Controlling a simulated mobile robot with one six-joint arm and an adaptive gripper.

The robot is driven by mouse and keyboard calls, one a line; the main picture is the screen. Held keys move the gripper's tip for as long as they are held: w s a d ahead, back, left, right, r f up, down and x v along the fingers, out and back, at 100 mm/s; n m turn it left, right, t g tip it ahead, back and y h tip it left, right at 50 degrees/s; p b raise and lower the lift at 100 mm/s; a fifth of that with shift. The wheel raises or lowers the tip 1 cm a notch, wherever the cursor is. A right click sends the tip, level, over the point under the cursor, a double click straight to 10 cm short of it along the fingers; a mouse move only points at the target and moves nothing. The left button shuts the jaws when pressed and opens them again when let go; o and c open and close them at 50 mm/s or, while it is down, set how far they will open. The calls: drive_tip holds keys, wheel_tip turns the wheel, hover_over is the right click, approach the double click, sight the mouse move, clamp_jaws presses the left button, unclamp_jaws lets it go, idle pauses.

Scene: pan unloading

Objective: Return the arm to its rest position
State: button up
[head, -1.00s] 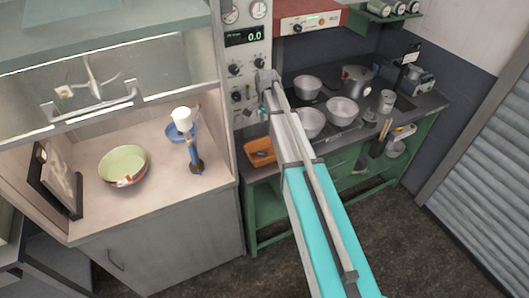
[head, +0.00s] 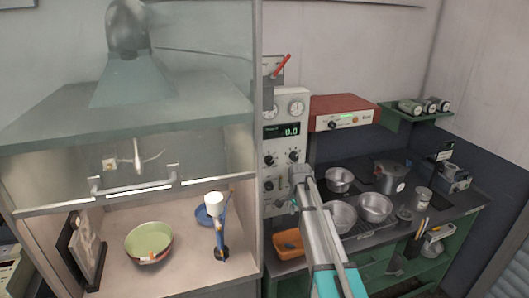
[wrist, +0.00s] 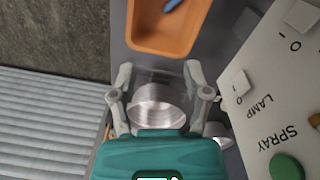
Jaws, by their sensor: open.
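My gripper (wrist: 160,92) shows in the wrist view with its two grey fingers spread apart and nothing between them. Its fingers point down past a metal pan (wrist: 160,105), which lies lower behind them. In the head view my arm reaches up from the bottom toward the front of the control panel (head: 283,150), at the left end of the dark counter. The gripper itself is hard to make out there. An orange tray (head: 288,243) sits just left of the arm; it also shows ahead of the fingers in the wrist view (wrist: 140,42), with a blue item inside.
Several metal pans (head: 375,207) stand on the counter (head: 465,203) right of the arm. A fume hood (head: 50,115) at left holds a green bowl (head: 149,242) and a blue stand with a white top (head: 214,199). A red box (head: 342,112) and a green shelf (head: 415,112) are behind.

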drive_tip(key=s+f+n+b, duration=0.3)
drive_tip(key=s+n, duration=0.2)
drive_tip(key=s, duration=0.8)
drive_tip(key=s+f+n+b, duration=0.4)
drive_tip(key=s+n, duration=0.2)
drive_tip(key=s, duration=0.7)
drive_tip(key=shift+s+a+f+n, duration=0.15)
drive_tip(key=shift+a+n, duration=0.15)
drive_tip(key=shift+a, duration=0.05)
